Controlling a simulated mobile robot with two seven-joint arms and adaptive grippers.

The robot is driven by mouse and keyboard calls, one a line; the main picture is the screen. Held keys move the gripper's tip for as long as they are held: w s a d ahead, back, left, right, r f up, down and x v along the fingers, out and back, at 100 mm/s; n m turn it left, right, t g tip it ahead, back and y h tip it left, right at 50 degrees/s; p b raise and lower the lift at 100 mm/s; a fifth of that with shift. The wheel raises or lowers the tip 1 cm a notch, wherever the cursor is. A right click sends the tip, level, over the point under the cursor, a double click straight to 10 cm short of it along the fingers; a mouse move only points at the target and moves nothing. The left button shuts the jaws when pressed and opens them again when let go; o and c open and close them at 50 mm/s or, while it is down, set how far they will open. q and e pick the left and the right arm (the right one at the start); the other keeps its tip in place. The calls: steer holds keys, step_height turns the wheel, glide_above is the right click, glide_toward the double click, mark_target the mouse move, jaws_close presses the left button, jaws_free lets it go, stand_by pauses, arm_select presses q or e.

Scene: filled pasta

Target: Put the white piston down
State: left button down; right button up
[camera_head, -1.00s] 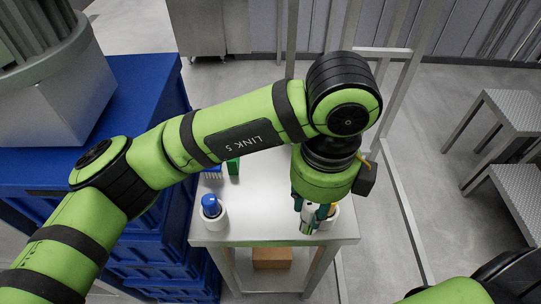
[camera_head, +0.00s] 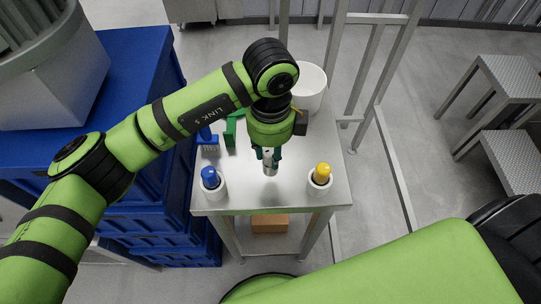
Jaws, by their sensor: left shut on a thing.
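My left gripper (camera_head: 267,155) is over the middle of the small metal table (camera_head: 265,199), pointing down. It is shut on the white piston (camera_head: 270,169), a short pale grey-white cylinder whose lower end shows below the fingers. The piston looks upright. I cannot tell whether its lower end touches the table top. The fingers hide its upper part. Of my right arm only a green link shows at the lower right; its gripper is out of view.
A white cup with a blue piece (camera_head: 209,177) stands front left on the table, one with a yellow piece (camera_head: 322,173) front right. Green (camera_head: 231,130) and blue (camera_head: 207,142) items lie back left. The front middle is clear.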

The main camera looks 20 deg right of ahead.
mark_target(270, 162)
arm_select(q)
step_height(270, 162, down, 3)
steer(key=shift+f+p, duration=0.1)
steer(key=shift+p, duration=0.65)
steer(key=shift+f, duration=0.3)
steer(key=shift+f, duration=0.1)
steer(key=shift+f+b, duration=0.15)
steer(key=shift+b, duration=0.15)
steer(key=c, duration=0.9)
jaws_free()
steer(key=shift+c, duration=0.2)
steer(key=shift+r, duration=0.2)
